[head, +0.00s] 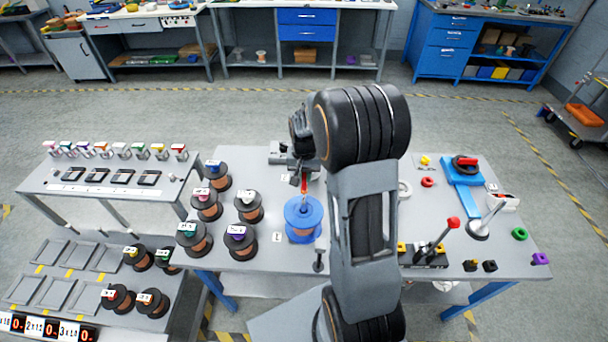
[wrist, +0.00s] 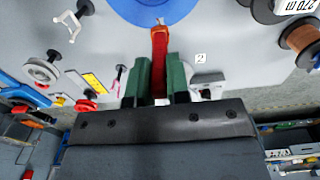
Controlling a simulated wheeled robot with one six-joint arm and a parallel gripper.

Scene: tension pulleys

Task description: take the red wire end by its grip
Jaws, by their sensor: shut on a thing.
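The red wire end's grip (wrist: 159,62) is a red bar between the two green fingers of my gripper (wrist: 160,76) in the wrist view. The fingers are closed against its sides. Its orange tip points at the blue spool (wrist: 158,8) at the top edge. In the head view the red grip (head: 304,185) shows as a small red piece just behind the blue spool (head: 303,219), which stands on the table. My arm partly hides my gripper there.
Several dark spools with copper wire, such as the purple-labelled one (head: 239,243), stand left of the blue spool. A lever with a red knob (head: 453,223) and a blue fixture (head: 461,180) stand on the right of the table (head: 520,262). A rack (head: 100,185) adjoins on the left.

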